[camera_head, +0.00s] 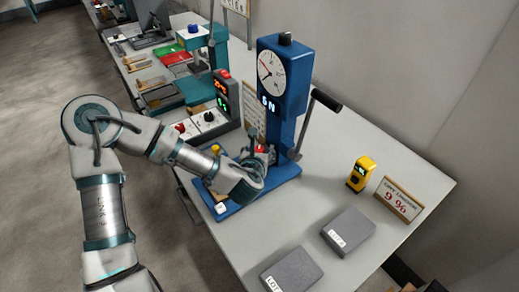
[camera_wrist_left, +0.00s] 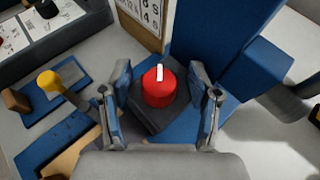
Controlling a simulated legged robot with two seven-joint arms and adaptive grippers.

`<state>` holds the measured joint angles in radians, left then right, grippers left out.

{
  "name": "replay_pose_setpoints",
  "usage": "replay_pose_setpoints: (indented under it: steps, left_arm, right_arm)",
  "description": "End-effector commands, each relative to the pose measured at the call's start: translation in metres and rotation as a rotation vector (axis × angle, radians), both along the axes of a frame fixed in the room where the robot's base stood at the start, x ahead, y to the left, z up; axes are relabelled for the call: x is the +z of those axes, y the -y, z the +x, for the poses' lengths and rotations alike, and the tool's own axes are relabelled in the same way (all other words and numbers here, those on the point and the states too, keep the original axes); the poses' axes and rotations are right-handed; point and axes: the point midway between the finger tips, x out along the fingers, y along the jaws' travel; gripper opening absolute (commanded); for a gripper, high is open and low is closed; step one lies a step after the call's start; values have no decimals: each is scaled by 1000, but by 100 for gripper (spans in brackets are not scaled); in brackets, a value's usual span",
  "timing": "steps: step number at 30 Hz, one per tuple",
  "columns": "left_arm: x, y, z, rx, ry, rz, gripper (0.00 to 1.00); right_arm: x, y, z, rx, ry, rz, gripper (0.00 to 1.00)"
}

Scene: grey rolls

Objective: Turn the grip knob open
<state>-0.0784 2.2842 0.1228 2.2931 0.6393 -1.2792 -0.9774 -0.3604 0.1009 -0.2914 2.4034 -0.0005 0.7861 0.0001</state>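The red grip knob (camera_wrist_left: 158,90) with a white pointer mark sits on a dark square block in the left wrist view. The pointer points toward the top of the picture. A bit of the red knob (camera_head: 262,148) also shows in the head view, at the foot of the blue test stand (camera_head: 284,75). My left gripper (camera_wrist_left: 160,76) is open, one finger on each side of the knob, with a visible gap on both sides. In the head view my left gripper (camera_head: 258,163) is at the stand's base and partly hides the knob. My right gripper is not in view.
A black-handled lever (camera_head: 325,100) sticks out right of the stand. A control box (camera_head: 208,122) stands left. A yellow-topped knob (camera_wrist_left: 48,82) is beside the gripper.

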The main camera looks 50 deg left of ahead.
Motion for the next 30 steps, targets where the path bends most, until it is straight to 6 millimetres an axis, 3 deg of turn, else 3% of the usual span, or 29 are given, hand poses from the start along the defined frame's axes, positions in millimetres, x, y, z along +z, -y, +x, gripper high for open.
replay_pose_setpoints:
  steps: [5,18,30]
  left_arm:
    - [3,4,-4,-1,2,0,62]
    - [26,43,-49,-1,-1,-1,62]
    - [27,44,-51,0,-1,-2,62]
  right_arm:
    - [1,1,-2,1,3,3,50]
    - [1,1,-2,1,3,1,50]
    - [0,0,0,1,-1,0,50]
